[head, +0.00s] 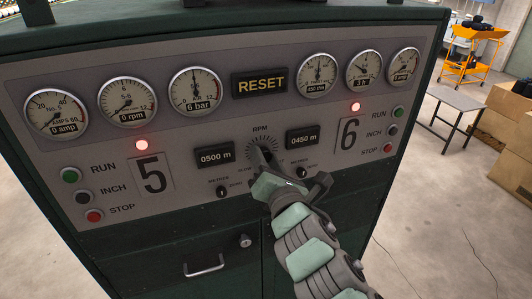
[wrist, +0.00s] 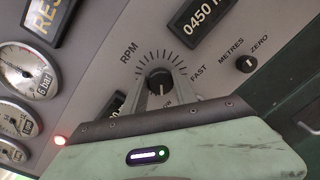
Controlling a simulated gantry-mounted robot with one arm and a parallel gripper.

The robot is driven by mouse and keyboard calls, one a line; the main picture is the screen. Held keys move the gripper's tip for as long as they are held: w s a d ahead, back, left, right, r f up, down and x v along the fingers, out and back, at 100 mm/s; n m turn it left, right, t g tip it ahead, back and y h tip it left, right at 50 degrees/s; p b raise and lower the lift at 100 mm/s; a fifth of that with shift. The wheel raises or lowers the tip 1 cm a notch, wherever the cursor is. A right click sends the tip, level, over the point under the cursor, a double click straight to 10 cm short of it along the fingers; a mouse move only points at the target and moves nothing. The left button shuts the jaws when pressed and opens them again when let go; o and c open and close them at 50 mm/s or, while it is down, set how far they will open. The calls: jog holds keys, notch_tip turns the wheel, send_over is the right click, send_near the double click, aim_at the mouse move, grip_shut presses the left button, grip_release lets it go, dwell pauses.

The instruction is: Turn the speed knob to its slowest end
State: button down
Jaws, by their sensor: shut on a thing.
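The speed knob (wrist: 160,82) is round and black with a white pointer mark, inside an arc of ticks labelled RPM and FAST. In the wrist view its mark points towards the bottom of the picture, and the far end of the scale is partly hidden by my fingers. My gripper (wrist: 160,90) has its two grey fingers shut on the knob, one on each side. In the head view my gripper (head: 261,158) reaches the panel (head: 225,130) from the lower right and hides the knob; only the upper ticks show.
Small METRES/ZERO switches (head: 222,191) sit left and right of the knob, below the 0500 m (head: 214,156) and 0450 m (head: 302,139) displays. Gauges and a RESET sign (head: 260,84) are above. Red lamps glow above 5 and 6. A drawer handle (head: 204,266) is below.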

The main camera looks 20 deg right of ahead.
dwell(0.3)
jog(key=c, duration=1)
grip_release()
jog(key=shift+o, duration=0.2)
